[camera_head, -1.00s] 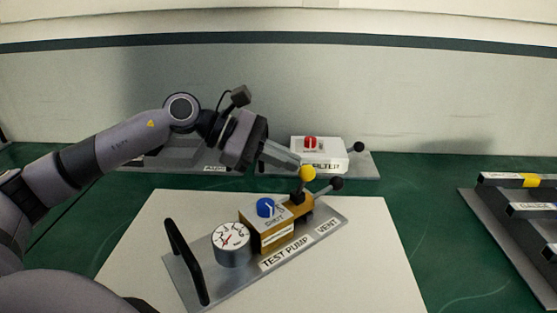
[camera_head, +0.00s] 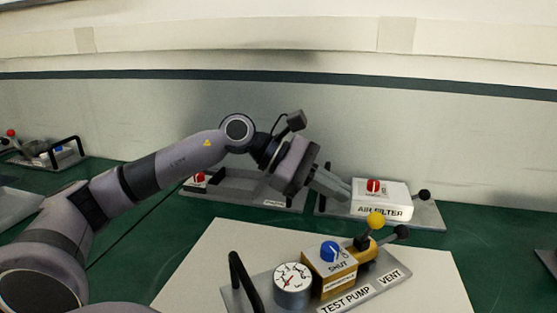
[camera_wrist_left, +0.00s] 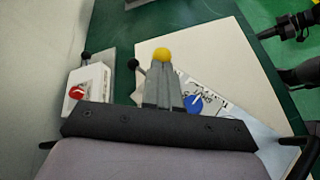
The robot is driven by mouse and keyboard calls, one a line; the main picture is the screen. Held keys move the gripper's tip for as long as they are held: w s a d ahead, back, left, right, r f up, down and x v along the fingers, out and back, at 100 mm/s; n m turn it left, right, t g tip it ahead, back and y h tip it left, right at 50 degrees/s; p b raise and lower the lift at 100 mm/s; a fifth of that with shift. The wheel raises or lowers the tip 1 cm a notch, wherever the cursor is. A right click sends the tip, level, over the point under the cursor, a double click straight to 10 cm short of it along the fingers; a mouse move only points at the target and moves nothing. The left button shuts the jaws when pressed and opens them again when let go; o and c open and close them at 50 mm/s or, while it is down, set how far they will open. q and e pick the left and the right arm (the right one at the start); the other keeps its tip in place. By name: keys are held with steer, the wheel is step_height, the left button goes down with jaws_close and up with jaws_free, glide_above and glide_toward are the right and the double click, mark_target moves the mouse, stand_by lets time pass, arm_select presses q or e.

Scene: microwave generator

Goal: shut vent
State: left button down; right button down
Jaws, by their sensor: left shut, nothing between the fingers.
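The test pump (camera_head: 357,297) is a grey plate with a gauge, a brass block and a blue knob (camera_head: 330,251) with "SHUT" lettering beside it. A yellow ball (camera_head: 376,220) tops a stem on the block. A black-knobbed lever (camera_head: 401,232) sticks out above the "VENT" label (camera_head: 390,275). My left gripper (camera_head: 346,193) is shut and empty, up and left of the yellow ball in the head view. In the left wrist view its fingers (camera_wrist_left: 160,70) overlap the pump, just below the yellow ball (camera_wrist_left: 162,54); contact cannot be told.
The air filter box (camera_head: 381,199), with a red knob, stands behind the pump. Another plate (camera_head: 250,190) lies to its left. A black handle (camera_head: 240,280) rises at the pump's left end. Dark shapes (camera_wrist_left: 290,28) at the wrist view's upper right may be my right arm.

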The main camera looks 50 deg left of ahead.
arm_select(q)
steer(key=b+v, duration=0.4)
steer(key=v, duration=0.6)
steer(key=shift+d+r, duration=0.25)
